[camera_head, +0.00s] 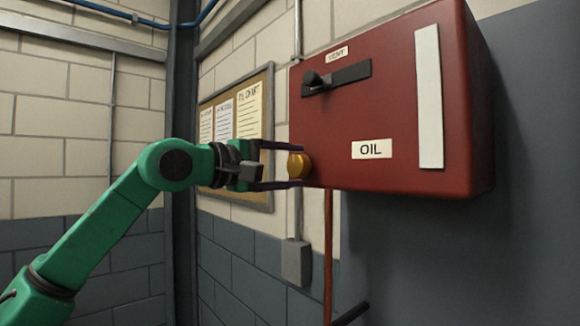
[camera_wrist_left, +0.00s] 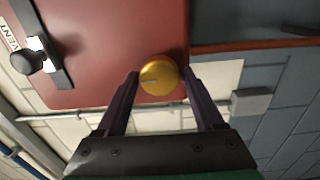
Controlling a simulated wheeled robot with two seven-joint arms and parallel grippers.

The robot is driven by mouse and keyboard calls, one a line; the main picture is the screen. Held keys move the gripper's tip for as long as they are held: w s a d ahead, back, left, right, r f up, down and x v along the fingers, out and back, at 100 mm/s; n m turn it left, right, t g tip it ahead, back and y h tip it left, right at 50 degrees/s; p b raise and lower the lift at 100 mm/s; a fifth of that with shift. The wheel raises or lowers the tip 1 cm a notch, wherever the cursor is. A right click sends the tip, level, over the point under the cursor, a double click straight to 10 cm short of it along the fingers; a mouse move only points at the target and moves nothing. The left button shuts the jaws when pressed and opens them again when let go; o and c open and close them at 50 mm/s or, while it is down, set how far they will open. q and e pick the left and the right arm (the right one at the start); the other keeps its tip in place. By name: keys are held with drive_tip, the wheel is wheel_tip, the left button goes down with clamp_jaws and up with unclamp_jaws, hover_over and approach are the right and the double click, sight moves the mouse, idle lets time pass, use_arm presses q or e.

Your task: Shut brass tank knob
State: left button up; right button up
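The brass knob (camera_head: 299,166) is round and sits at the lower left corner of the red oil tank (camera_head: 440,100). In the left wrist view the knob (camera_wrist_left: 159,76) shows a dark slot-like mark on its face. My left gripper (camera_head: 290,166) reaches in from the left, its two dark fingers spread above and below the knob. In the left wrist view the fingertips (camera_wrist_left: 161,73) stand on either side of the knob, with the left one close to it. Whether either finger touches the knob is unclear. My right gripper is in neither view.
A black vent lever (camera_head: 335,79) sits on a dark plate at the tank's upper left. A label reads OIL (camera_head: 372,149); a white strip (camera_head: 429,97) is beside it. A copper pipe (camera_head: 328,255) runs down below. A notice board (camera_head: 262,195) hangs on the wall behind the gripper.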

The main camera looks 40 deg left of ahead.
use_arm(q)
drive_tip(key=shift+o, duration=0.5)
drive_tip(key=shift+s+f+b, duration=0.15)
drive_tip(key=shift+s+b, duration=0.1)
drive_tip(key=shift+b, duration=0.05)
drive_tip(key=s+a+b, duration=0.1)
drive_tip(key=s+b, duration=0.4)
drive_tip(key=s, duration=0.9)
drive_tip(key=shift+b, duration=0.4)
drive_tip(key=shift+a, duration=0.1)
